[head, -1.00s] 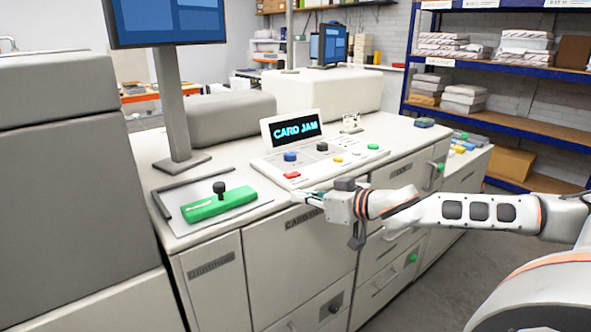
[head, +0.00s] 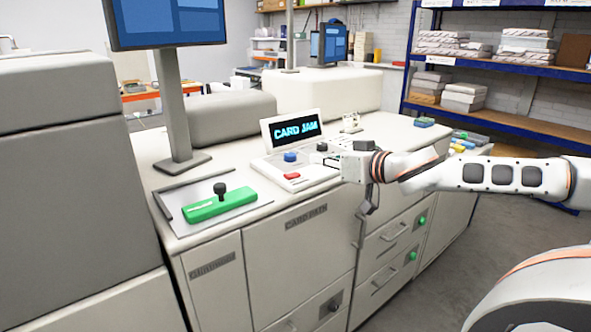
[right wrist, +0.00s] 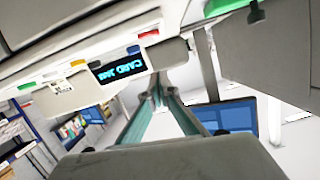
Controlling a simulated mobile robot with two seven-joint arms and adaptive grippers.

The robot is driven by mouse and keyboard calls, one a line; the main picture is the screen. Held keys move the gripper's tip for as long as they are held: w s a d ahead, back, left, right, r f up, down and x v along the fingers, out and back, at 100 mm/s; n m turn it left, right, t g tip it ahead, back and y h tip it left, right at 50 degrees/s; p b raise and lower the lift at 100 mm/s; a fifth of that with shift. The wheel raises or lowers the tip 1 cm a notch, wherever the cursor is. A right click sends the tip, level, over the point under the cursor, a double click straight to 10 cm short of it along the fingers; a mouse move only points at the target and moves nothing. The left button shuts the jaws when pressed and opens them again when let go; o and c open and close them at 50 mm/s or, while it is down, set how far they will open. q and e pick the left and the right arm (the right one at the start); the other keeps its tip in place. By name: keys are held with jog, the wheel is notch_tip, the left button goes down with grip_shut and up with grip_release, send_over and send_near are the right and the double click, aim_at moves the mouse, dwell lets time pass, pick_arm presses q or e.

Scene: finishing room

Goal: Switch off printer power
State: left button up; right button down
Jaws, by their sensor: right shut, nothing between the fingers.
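The printer (head: 270,235) is a long cream machine. Its sloped control panel (head: 268,168) carries a small screen (head: 297,128) reading "CARD JAM", a blue knob (head: 290,157) and a red button (head: 292,176). My right gripper (head: 322,157) is shut and empty, above the right part of the panel, and covers several of its controls. In the right wrist view, its closed fingertips (right wrist: 157,92) show near the screen (right wrist: 120,68), with the red button (right wrist: 148,34) beyond them. I cannot tell whether the fingertips touch anything. My left gripper is not in view.
A green block with a black knob (head: 206,211) lies on a tray at the panel's left. A monitor (head: 168,22) rises on a post behind it. Blue shelving (head: 490,61) stands at the right rear.

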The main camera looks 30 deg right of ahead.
jog(key=p, duration=0.4)
send_over(296, 182)
jog(key=shift+w+d+f, duration=0.15)
jog(key=shift+d+f, duration=0.05)
jog(key=shift+f, duration=0.75)
notch_tip(296, 182, down, 3)
jog(key=shift+a+r, duration=0.1)
jog(key=shift+a, duration=0.05)
jog(key=shift+f, duration=0.75)
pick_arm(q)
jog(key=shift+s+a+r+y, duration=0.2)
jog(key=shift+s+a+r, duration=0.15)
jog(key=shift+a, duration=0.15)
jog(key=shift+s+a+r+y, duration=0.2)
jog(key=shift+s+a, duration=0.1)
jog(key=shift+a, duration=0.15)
